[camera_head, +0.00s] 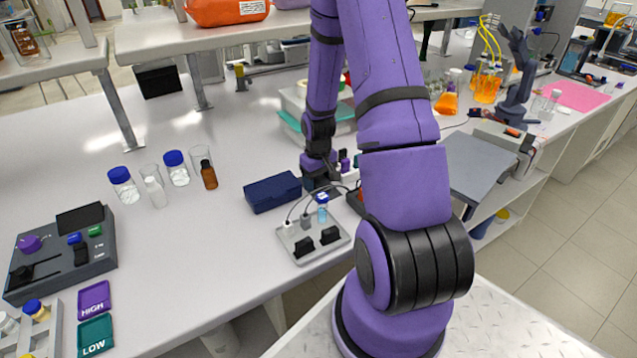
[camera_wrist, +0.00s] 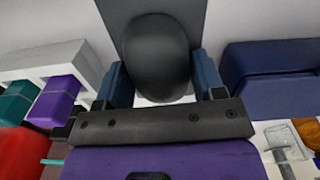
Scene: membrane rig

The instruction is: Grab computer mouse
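The computer mouse (camera_wrist: 158,55) is a dark, rounded shape in the wrist view, with a flat dark grey pad (camera_wrist: 112,14) behind it. My gripper (camera_wrist: 163,80) has its two blue fingers wide apart, one on each side of the mouse. The gaps beside the mouse are very narrow, and I cannot tell whether either finger touches it. In the head view my gripper (camera_head: 320,183) is low over the bench beside a dark blue box, and the mouse is hidden behind my arm and gripper.
The dark blue box (camera_head: 272,192) is close on the gripper's left and also shows in the wrist view (camera_wrist: 275,75). A grey socket board (camera_head: 312,240) with cables lies in front. Purple and teal blocks in a white rack (camera_wrist: 40,62) stand on the other side.

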